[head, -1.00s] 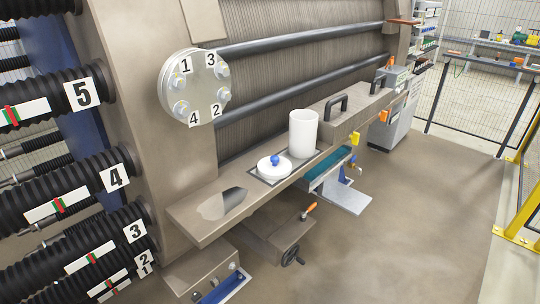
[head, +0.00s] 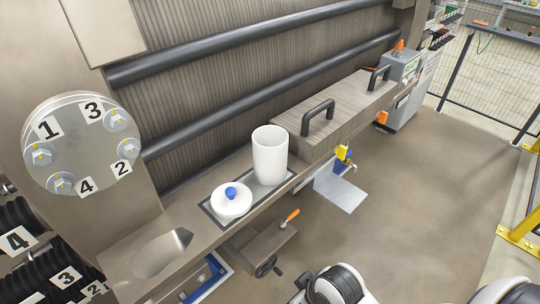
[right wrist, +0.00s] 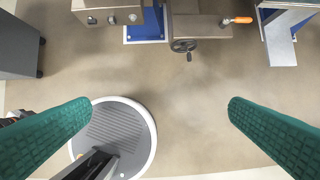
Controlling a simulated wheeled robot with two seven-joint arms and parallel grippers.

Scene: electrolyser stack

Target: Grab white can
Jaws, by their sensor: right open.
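The white can (head: 270,156) stands upright and open-topped on a dark-edged mat on the ledge of the stack in the head view. A white lid with a blue knob (head: 231,201) lies on the same mat, just left of and nearer than the can. In the right wrist view my right gripper (right wrist: 158,112) is open and empty, its two green fingers wide apart above the floor. The can does not show in that view. My left gripper is not in view.
A beige block with two black handles (head: 334,112) sits on the ledge right of the can. An orange-handled valve (head: 290,216) and a handwheel (head: 266,266) stick out below the ledge.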

